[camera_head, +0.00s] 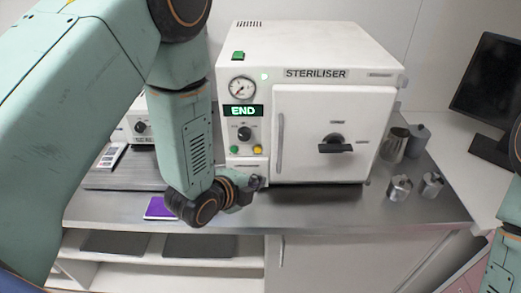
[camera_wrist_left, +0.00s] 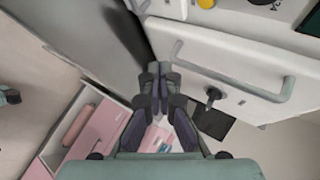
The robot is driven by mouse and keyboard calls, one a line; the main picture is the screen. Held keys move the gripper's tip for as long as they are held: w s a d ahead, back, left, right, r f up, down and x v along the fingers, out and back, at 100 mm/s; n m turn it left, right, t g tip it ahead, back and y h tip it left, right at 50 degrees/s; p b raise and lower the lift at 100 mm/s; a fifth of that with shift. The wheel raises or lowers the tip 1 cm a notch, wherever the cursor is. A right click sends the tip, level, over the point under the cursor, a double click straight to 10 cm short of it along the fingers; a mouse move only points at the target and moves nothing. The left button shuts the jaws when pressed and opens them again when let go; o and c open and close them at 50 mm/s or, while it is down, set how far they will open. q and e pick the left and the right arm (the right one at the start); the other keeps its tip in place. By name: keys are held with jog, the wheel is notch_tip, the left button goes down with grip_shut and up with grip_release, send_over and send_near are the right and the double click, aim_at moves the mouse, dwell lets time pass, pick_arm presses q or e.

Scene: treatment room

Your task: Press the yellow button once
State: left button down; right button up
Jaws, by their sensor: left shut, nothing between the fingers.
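The white steriliser (camera_head: 340,55) stands on a steel counter, and its display reads END. The small yellow button (camera_head: 257,149) is low on its front panel, right of a green button (camera_head: 234,149) and below a black knob (camera_head: 244,133). My left gripper (camera_head: 256,183) is just below the yellow button, in front of the panel's lower edge, apart from the button. In the left wrist view its fingers (camera_wrist_left: 156,68) are shut with nothing between them. The yellow button (camera_wrist_left: 206,3) shows at the top edge there, partly cut off. My right gripper is not in view.
The steriliser door has a vertical bar handle (camera_head: 280,130) and a black handle (camera_head: 336,147). Several metal containers (camera_head: 395,145) stand right of it. A purple item (camera_head: 160,208) lies at the counter's front left. A monitor (camera_head: 490,85) is at the far right.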

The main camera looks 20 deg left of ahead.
aim_at(258, 150)
pick_arm(q)
jog(key=w, duration=0.2)
jog(key=w+a, duration=0.1)
jog(key=w, duration=0.2)
jog(key=w+a+b, duration=0.1)
jog(key=w, duration=0.1)
jog(key=shift+w+a, duration=0.1)
jog(key=shift+w, duration=0.05)
jog(key=shift+w+a+f, duration=0.1)
jog(key=shift+w+a, duration=0.1)
jog(key=shift+w, duration=0.05)
jog(key=shift+a, duration=0.2)
jog(key=shift+s+r, duration=0.1)
jog(key=shift+r, duration=0.1)
jog(key=shift+d, duration=0.25)
jog(key=shift+w+a+f, duration=0.15)
jog(key=shift+w, duration=0.1)
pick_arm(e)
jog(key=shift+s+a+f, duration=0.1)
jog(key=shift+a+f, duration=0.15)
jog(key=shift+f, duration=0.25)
